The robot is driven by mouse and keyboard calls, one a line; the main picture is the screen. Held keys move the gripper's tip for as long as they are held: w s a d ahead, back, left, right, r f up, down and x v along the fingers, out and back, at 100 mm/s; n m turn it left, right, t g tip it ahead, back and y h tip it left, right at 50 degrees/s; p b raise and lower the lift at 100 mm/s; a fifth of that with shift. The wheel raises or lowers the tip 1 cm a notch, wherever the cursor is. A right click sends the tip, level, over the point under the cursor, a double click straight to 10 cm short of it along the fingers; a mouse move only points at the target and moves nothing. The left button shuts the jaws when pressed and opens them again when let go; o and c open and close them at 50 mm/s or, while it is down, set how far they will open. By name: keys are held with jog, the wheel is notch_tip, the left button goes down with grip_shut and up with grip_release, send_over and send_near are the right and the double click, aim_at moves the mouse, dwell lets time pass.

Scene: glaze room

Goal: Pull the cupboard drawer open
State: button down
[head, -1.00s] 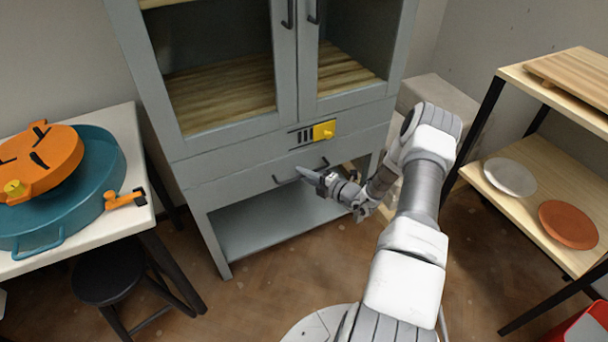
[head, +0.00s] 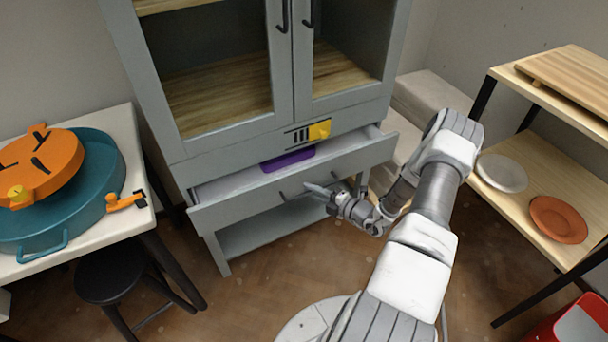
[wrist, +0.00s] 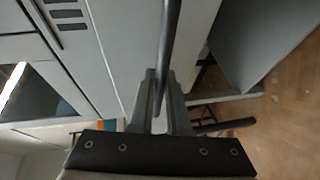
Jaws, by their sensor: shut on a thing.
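The grey cupboard (head: 240,137) stands in the middle of the head view. Its wide drawer (head: 240,205) is pulled partly out below the glass doors, and a purple thing (head: 288,160) shows inside it. My gripper (head: 312,189) is at the drawer front, shut on the dark bar handle (head: 284,197). In the wrist view the handle (wrist: 170,45) runs down between the two fingers of my gripper (wrist: 160,105). Part of the handle is hidden by the fingers in the head view.
A white table (head: 137,168) with a teal basin (head: 100,180) stands at the left, a black stool (head: 112,280) below it. A wooden shelf (head: 515,135) with plates stands at the right. The floor in front of the cupboard is open.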

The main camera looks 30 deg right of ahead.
jog(key=s+p, duration=0.2)
jog(key=s, duration=1.8)
jog(key=shift+s+d, duration=0.25)
jog(key=shift+d, duration=0.15)
jog(key=c, duration=0.9)
grip_release()
jog(key=p+v, duration=0.2)
jog(key=v, duration=1.5)
jog(key=shift+s+d, duration=0.1)
jog(key=shift+s, duration=0.05)
jog(key=shift+r, duration=0.1)
